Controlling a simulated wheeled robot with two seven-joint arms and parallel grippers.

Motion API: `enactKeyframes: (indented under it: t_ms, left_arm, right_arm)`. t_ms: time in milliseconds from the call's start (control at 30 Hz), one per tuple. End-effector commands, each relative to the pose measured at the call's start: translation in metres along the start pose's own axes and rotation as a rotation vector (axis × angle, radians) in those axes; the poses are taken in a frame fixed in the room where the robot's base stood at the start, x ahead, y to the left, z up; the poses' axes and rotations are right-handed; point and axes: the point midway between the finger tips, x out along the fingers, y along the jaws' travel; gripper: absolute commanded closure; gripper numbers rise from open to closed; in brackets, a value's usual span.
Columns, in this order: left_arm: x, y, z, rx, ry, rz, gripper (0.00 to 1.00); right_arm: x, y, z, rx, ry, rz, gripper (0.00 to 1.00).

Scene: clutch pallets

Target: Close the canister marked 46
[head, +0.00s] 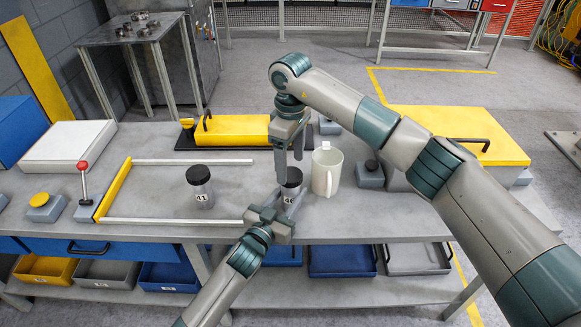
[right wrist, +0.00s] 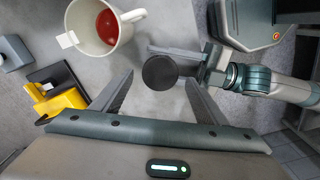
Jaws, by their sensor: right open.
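The canister marked 46 (head: 291,192) stands on the grey bench with a dark round lid on top. The lid (right wrist: 160,72) shows from above in the right wrist view; how tightly it sits I cannot tell. My left gripper (head: 276,212) reaches in from the front with its fingers around the canister's body and appears shut on it. My right gripper (head: 291,160) points down above the canister, open and empty, its fingers (right wrist: 158,95) apart with the lid between and beyond them. A similar black-lidded canister marked 41 (head: 200,188) stands to the left.
A white mug (head: 326,172), reddish inside, stands close to the right of canister 46. A yellow-ended frame with rails (head: 180,221) lies around canister 41. A yellow block with a black handle (head: 232,130) is behind. Grey-based fittings (head: 370,175) stand right of the mug.

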Motion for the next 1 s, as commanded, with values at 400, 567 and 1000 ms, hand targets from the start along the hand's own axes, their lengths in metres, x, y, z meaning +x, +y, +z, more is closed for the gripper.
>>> enactKeyframes:
  t_ms: [400, 567, 1000]
  left_arm:
    - [0.000, -0.001, 0.000, 0.001, -0.001, -0.002, 1.00]
    - [0.000, -0.001, 0.000, 0.001, -0.001, -0.002, 1.00]
    - [0.000, -0.001, 0.000, 0.001, -0.001, -0.002, 1.00]
  right_arm:
    - [-0.018, 0.000, 0.000, 0.000, 0.000, 0.000, 0.33]
    - [-0.018, 0.000, 0.000, -0.004, 0.000, 0.000, 0.36]
    - [-0.021, 0.000, -0.001, -0.315, 0.000, 0.003, 0.36]
